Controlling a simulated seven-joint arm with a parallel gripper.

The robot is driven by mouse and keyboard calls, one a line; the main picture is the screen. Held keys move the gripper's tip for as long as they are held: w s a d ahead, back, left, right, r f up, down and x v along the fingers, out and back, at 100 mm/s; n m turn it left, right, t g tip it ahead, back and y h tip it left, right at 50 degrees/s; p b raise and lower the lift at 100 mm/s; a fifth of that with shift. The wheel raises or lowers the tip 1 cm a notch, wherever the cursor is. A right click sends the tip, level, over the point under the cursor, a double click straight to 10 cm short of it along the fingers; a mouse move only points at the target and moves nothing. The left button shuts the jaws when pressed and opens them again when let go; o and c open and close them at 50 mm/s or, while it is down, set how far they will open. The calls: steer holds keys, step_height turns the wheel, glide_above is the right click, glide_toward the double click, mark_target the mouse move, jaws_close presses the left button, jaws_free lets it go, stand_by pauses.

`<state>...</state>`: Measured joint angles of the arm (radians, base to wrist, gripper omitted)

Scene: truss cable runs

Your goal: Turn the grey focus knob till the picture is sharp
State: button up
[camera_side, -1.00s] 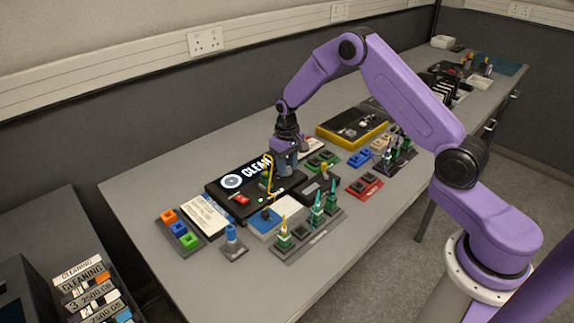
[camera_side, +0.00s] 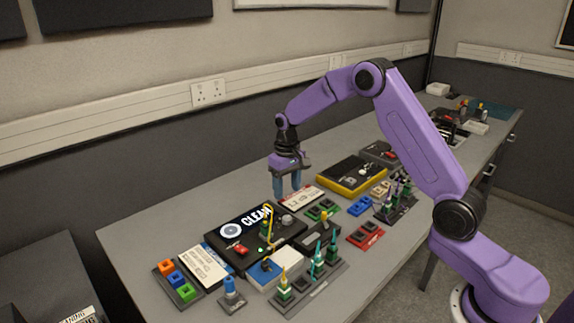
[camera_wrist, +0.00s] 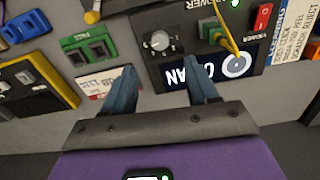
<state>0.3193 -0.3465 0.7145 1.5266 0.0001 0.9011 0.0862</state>
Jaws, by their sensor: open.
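The grey focus knob (camera_side: 287,221) stands on the right end of a black device (camera_side: 232,258). The knob also shows in the wrist view (camera_wrist: 158,41), with nothing on it. The device's screen (camera_side: 243,223) shows a white disc and the word "CLEAN" in crisp letters. In the wrist view the screen (camera_wrist: 236,66) is upside down and partly hidden by a finger. My gripper (camera_side: 288,195) is open and empty, fingers down, above and apart from the knob. Its two blue fingers (camera_wrist: 161,82) show spread in the wrist view.
A yellow cable (camera_side: 269,230) loops up from the device's front, near a red switch (camera_side: 240,249). A rack with green connectors (camera_side: 315,272) stands in front.

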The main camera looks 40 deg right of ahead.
step_height(320, 180, up, 7)
steer(key=shift+r, duration=0.2)
stand_by(0.3)
steer(key=s+a+r+n, duration=0.2)
steer(key=s+a+n, duration=0.1)
steer(key=s+a, duration=0.4)
steer(key=s+a+r+n, duration=0.25)
steer(key=s+a, duration=0.25)
steer(key=s, duration=0.5)
steer(key=s+d+f+n, duration=0.1)
steer(key=s+n, duration=0.3)
steer(key=s, duration=0.7)
steer(key=s+d+f+n, duration=0.1)
steer(key=s+d+n, duration=0.1)
steer(key=s, duration=1)
steer(key=shift+d+f+n, duration=0.3)
steer(key=shift+d+n, duration=0.05)
steer(key=shift+n, duration=0.5)
